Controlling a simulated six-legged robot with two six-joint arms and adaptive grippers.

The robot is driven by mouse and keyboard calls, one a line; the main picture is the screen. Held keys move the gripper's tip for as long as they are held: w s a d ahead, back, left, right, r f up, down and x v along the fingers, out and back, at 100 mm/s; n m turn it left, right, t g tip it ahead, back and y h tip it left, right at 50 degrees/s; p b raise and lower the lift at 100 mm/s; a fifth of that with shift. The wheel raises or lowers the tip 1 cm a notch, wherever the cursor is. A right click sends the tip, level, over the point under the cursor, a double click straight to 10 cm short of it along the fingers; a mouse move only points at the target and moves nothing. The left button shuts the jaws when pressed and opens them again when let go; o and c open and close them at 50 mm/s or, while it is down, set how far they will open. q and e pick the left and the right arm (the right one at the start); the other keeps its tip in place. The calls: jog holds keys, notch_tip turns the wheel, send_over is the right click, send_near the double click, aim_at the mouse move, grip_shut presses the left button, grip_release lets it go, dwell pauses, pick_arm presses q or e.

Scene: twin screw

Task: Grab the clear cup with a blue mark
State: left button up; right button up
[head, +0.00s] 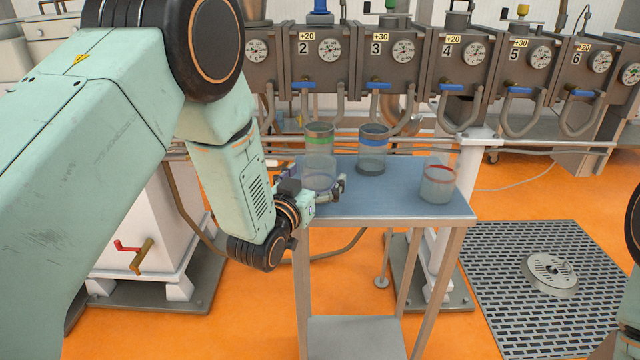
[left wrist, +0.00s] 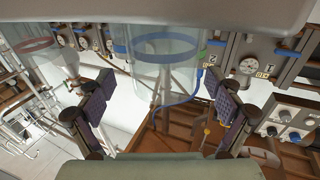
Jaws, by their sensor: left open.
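The cup with a blue band (head: 373,152) is at the back middle. In the left wrist view, the blue-banded cup (left wrist: 165,50) appears ahead, lined up with the gap between the spread fingers (left wrist: 160,106). I see no finger touching it. My right gripper is out of view.
A red-banded cup (head: 439,185) stands at the table's right front; it also shows in the left wrist view (left wrist: 42,62). Behind the table runs a row of numbered machine units (head: 400,60) with gauges and hanging pipes.

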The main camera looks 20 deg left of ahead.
pick_arm(q)
jog(key=shift+w+a+f, duration=0.15)
jog(key=shift+w+a, duration=0.05)
jog(key=shift+w, duration=0.45)
jog(key=shift+w+a+f, duration=0.15)
jog(key=shift+w, duration=0.45)
jog(key=shift+w+d+r, duration=0.1)
jog(key=shift+w+d, duration=0.05)
jog(key=shift+d, duration=0.05)
jog(key=shift+d+r, duration=0.2)
jog(key=shift+d, duration=0.1)
jog(key=shift+a+f, duration=0.2)
jog(key=shift+a, duration=0.25)
jog(key=c, duration=0.3)
jog(key=shift+d+r, duration=0.15)
jog(key=shift+d, duration=0.2)
jog(key=c, duration=0.5)
jog(key=shift+a, duration=0.25)
jog(key=c, duration=0.5)
jog(key=shift+d, duration=0.15)
